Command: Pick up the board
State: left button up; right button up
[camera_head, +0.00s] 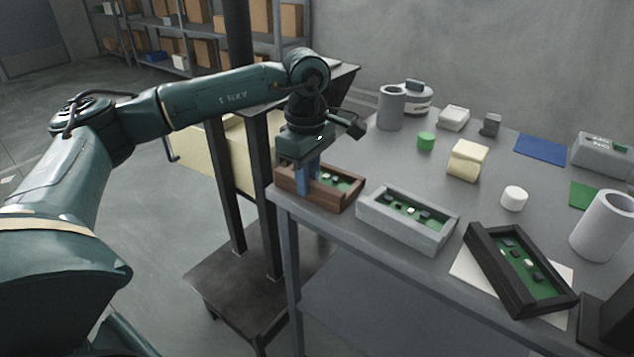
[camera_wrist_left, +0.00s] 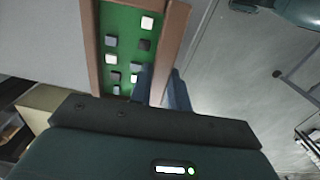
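A green board (camera_head: 342,183) with small light and dark parts lies in a brown tray (camera_head: 334,201) at the table's near left corner. The board (camera_wrist_left: 120,48) and the tray's brown wall (camera_wrist_left: 172,35) also show in the left wrist view. My left gripper (camera_head: 309,180) points down at the tray's left end. Its two blue fingers (camera_wrist_left: 162,88) stand apart, one on each side of a brown tray wall. I cannot tell if they press on it. Similar green boards lie in a grey tray (camera_head: 385,222) and a black tray (camera_head: 487,270). My right gripper is not in view.
The grey table (camera_head: 380,160) also holds a grey cylinder (camera_head: 390,108), a green cylinder (camera_head: 426,142), a cream block (camera_head: 467,160), a white cylinder (camera_head: 514,198) and a blue mat (camera_head: 541,149). A dark stand (camera_head: 240,290) is left of the table.

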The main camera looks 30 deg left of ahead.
pick_arm(q)
grip_shut()
